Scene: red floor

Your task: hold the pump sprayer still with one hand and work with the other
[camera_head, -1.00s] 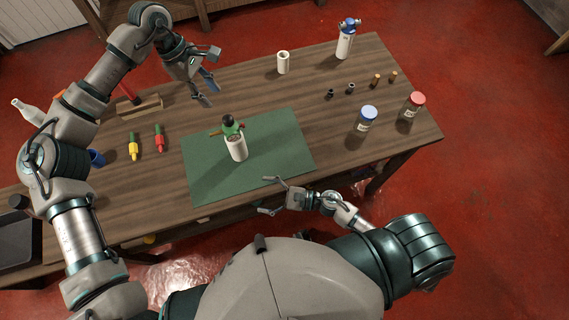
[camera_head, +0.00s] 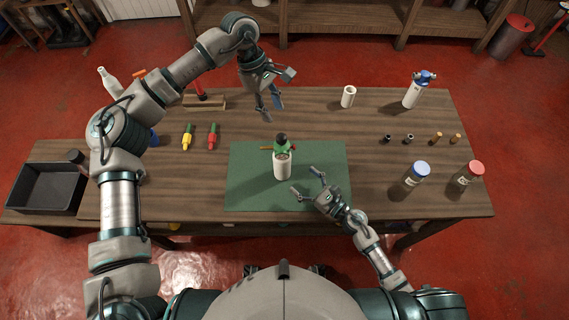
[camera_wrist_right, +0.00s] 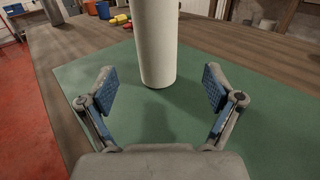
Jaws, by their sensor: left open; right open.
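The pump sprayer (camera_head: 282,167) stands upright on the green mat (camera_head: 245,195), with a white body and a green and black top. In the right wrist view its white body (camera_wrist_right: 156,45) stands just beyond and between the open fingers, and its top is out of frame. My right gripper (camera_head: 307,182) is open and empty, low over the mat, just right of and nearer than the sprayer; it also shows in the right wrist view (camera_wrist_right: 160,90). My left gripper (camera_head: 270,112) is open and empty, above the table behind the sprayer.
A white cup (camera_head: 348,97) and a blue-topped canister (camera_head: 415,93) stand at the back right. A blue-lidded jar (camera_head: 414,178) and a red-lidded jar (camera_head: 466,177) stand at the right. Yellow (camera_head: 188,138) and red (camera_head: 212,137) tools lie left of the mat. A dark tray (camera_head: 47,187) is far left.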

